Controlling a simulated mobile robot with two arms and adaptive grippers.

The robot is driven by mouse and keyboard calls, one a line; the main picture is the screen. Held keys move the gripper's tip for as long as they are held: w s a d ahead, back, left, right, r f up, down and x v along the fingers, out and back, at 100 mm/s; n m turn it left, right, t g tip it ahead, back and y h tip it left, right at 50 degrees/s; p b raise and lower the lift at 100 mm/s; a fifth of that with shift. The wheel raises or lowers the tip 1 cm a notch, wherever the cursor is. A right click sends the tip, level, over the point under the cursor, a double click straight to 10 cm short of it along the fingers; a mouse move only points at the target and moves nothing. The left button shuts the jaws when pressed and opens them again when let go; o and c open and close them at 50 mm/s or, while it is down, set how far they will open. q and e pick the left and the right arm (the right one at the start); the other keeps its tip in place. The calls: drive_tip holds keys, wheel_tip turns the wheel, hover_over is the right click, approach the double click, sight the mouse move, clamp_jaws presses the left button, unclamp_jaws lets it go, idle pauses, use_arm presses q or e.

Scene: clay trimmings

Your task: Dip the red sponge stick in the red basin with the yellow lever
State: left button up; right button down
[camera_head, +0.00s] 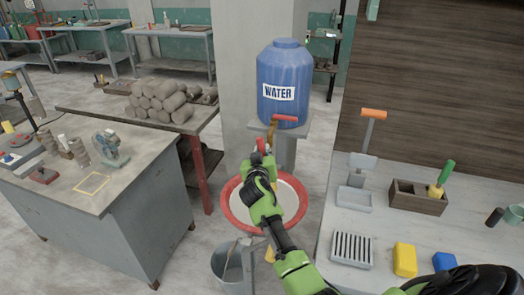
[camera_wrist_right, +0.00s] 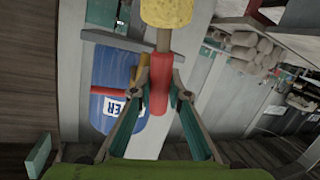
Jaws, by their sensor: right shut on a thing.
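The red sponge stick shows in the right wrist view, with a red handle (camera_wrist_right: 159,92) and a yellow sponge head (camera_wrist_right: 167,12) cut off by the top edge. My right gripper (camera_head: 261,150) is shut on the red handle, above the basin in the head view; its fingers also show in the right wrist view (camera_wrist_right: 159,88). The basin has a red rim (camera_head: 229,208) and a pale inside, partly hidden by my right arm. My left gripper is not in view.
The blue water tank (camera_head: 285,80) stands behind the basin. A grey bucket (camera_head: 228,262) is below it. The right bench holds a wooden box (camera_head: 417,202), a grey rack (camera_head: 352,249) and a yellow block (camera_head: 404,259). A grey cabinet (camera_head: 95,235) stands left.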

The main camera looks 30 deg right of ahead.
drive_tip(key=shift+f+b, duration=0.55)
drive_tip(key=shift+f, duration=0.35)
wheel_tip(320, 180, down, 8)
drive_tip(key=b, duration=0.7)
drive_tip(key=shift+r, duration=0.1)
drive_tip(key=shift+d, duration=0.15)
drive_tip(key=shift+d, duration=0.3)
drive_tip(key=shift+r, duration=0.1)
drive_tip(key=shift+r+p, duration=3.25)
drive_tip(key=shift+r, duration=1.25)
